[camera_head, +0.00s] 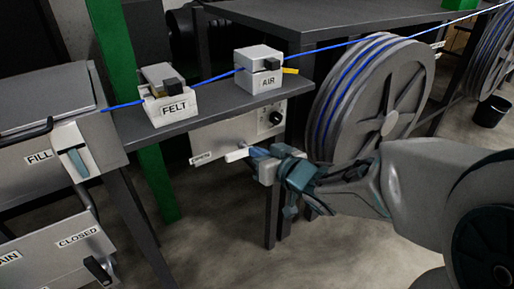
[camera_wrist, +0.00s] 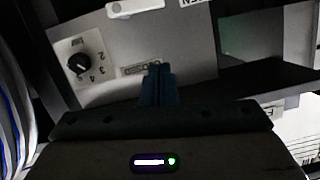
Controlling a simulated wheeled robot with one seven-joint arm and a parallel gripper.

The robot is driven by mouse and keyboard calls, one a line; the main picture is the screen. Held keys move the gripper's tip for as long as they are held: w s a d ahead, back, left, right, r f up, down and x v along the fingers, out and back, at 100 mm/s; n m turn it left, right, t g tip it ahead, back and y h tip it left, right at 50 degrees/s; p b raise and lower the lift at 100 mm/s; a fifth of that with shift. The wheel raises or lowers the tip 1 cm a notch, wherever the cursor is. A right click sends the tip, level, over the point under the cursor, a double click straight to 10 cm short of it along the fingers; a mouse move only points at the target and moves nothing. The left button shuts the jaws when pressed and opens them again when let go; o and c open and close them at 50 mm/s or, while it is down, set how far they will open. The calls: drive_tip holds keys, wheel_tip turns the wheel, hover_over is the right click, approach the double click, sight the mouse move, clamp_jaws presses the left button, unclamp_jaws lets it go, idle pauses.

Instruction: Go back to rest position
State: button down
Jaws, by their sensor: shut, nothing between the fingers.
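My gripper (camera_head: 257,153) is in front of the grey control box (camera_head: 212,139) under the small table. Its blue fingers are together with nothing between them, and they also show shut in the wrist view (camera_wrist: 159,76). The fingertips are close to the box's white handle (camera_head: 236,155); the head view does not settle whether they touch. In the wrist view the handle (camera_wrist: 135,8) is apart from the fingertips, near the top edge. A black knob (camera_wrist: 78,64) with numbers is on the box face.
A blue cable (camera_head: 330,48) runs through the FELT block (camera_head: 172,108) and the AIR block (camera_head: 260,80) on the small table (camera_head: 205,121). A large grey reel (camera_head: 372,95) stands right of the table, behind my arm. Bare floor (camera_head: 225,235) lies below.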

drive_tip(key=s+d+r+m+g+h+p, duration=0.1)
drive_tip(key=d+r+m+h+p, duration=0.15)
drive_tip(key=d+h+p, duration=0.35)
drive_tip(key=s+d+r+m+g+h+p, duration=0.1)
drive_tip(key=s+d+r+m+h+p, duration=0.2)
drive_tip(key=d, duration=0.4)
drive_tip(key=s+d+r+g+p, duration=0.1)
drive_tip(key=s+r+g+p, duration=0.2)
drive_tip(key=s, duration=0.3)
drive_tip(key=s+d+r+g+p, duration=0.1)
drive_tip(key=s+r+g+p, duration=0.2)
drive_tip(key=s, duration=0.4)
drive_tip(key=shift+d+r+g+p, duration=0.35)
drive_tip(key=shift+g+p, duration=0.35)
drive_tip(key=shift+p, duration=0.5)
drive_tip(key=shift+a, duration=0.1)
